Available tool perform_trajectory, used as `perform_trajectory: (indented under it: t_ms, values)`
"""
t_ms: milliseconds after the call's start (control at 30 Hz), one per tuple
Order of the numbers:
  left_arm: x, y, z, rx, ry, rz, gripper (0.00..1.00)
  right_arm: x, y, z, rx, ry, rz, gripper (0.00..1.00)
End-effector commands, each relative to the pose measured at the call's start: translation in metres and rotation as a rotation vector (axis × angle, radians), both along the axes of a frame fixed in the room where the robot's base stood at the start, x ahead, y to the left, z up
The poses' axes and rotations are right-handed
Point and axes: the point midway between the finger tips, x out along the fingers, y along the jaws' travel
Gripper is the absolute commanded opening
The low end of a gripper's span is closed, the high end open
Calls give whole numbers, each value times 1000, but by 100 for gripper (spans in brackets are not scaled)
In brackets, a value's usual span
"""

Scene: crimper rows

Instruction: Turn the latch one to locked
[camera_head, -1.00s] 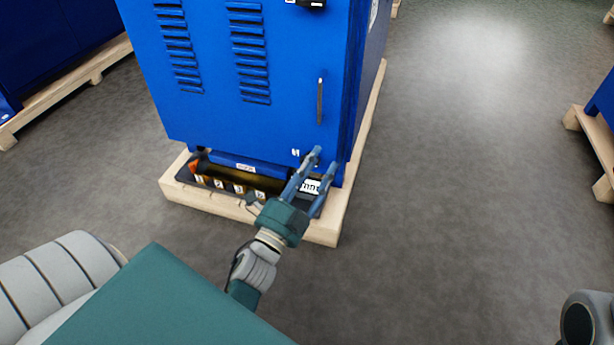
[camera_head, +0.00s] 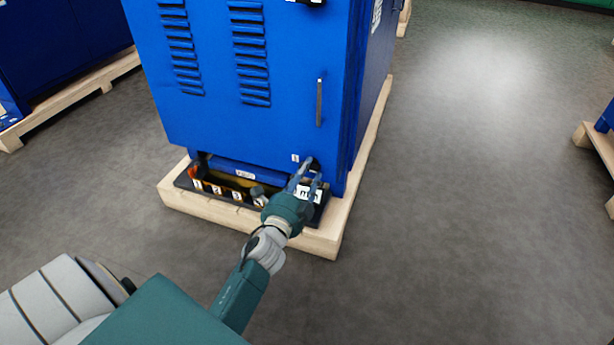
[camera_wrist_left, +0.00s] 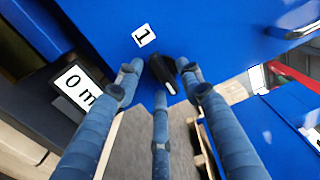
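The latch one is a small black handle (camera_wrist_left: 165,75) low on the blue cabinet door, beside a white label with a "1" (camera_wrist_left: 143,35). In the head view the latch (camera_head: 314,163) is partly hidden by my fingers. My left gripper (camera_head: 310,175) is at the door's lower right corner. In the left wrist view its blue fingers (camera_wrist_left: 160,82) are apart, with the latch between their tips. I cannot tell whether a finger touches it. My right gripper is not in view.
The blue cabinet (camera_head: 280,120) stands on a wooden pallet (camera_head: 320,242). A vertical door handle (camera_head: 319,103) is above the latch. A black tray (camera_head: 222,198) with numbered labels lies under the cabinet. Other blue cabinets on pallets stand left and right. The grey floor at right is clear.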

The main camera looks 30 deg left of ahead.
Motion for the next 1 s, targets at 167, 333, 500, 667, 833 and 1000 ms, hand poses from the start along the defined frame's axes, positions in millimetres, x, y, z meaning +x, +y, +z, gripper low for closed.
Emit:
perform_trajectory:
  t_ms: [167, 333, 500, 667, 833, 1000]
  values:
    - [4, 1, 0, -1, 0, 0, 38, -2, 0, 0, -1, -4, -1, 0]
    - [4, 1, 0, -1, 0, 0, 38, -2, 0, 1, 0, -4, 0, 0]
    - [4, 1, 0, -1, 0, 0, 4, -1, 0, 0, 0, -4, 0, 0]
    - [4, 1, 0, -2, 0, 0, 0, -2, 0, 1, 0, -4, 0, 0]
    - [4, 1, 1, -21, -4, 0, 0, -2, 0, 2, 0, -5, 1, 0]
    - [4, 0, 2, -85, -19, 1, 0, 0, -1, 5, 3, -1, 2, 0]
